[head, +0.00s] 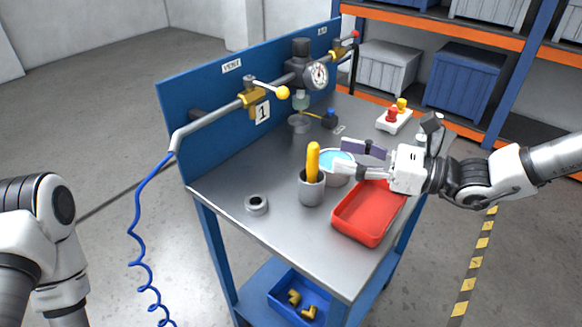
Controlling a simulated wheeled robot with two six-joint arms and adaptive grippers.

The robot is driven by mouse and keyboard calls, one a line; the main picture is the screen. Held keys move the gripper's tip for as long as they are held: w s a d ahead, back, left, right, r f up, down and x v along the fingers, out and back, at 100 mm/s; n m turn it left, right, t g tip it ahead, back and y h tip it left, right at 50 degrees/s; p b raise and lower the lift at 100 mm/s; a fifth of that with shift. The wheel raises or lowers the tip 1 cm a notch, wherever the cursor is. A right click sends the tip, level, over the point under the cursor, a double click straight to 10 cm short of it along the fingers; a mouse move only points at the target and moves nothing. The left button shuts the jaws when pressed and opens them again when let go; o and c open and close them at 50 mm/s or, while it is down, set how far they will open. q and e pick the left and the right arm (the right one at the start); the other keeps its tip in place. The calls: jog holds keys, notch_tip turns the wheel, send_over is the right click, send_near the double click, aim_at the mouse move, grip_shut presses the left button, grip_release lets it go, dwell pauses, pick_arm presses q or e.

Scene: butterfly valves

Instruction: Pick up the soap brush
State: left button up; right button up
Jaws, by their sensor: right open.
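The soap brush (313,160) shows as a thick yellow handle standing upright in a grey cup (312,189) on the steel bench. Its lower end is hidden inside the cup. My right gripper (340,158) is open, with its fingers pointing left toward the yellow handle. The fingertips are a little to the right of the handle, and nothing shows between them. A round container of light blue liquid (329,159) sits behind the cup, partly covered by the gripper. Only links of my left arm show at the left edge; its gripper is out of view.
A red tray (347,230) lies close below my right gripper. A grey ring (256,204) sits left of the cup. Along the blue back panel (215,90) run a pipe, a yellow-knobbed valve (283,92) and a gauge (319,76).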

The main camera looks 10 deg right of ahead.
aim_at(313, 150)
jog(key=x, duration=0.6)
jog(key=shift+w+a+f, duration=0.15)
jog(key=shift+a, duration=0.25)
jog(key=shift+d, duration=0.1)
jog(key=c, duration=0.4)
grip_shut()
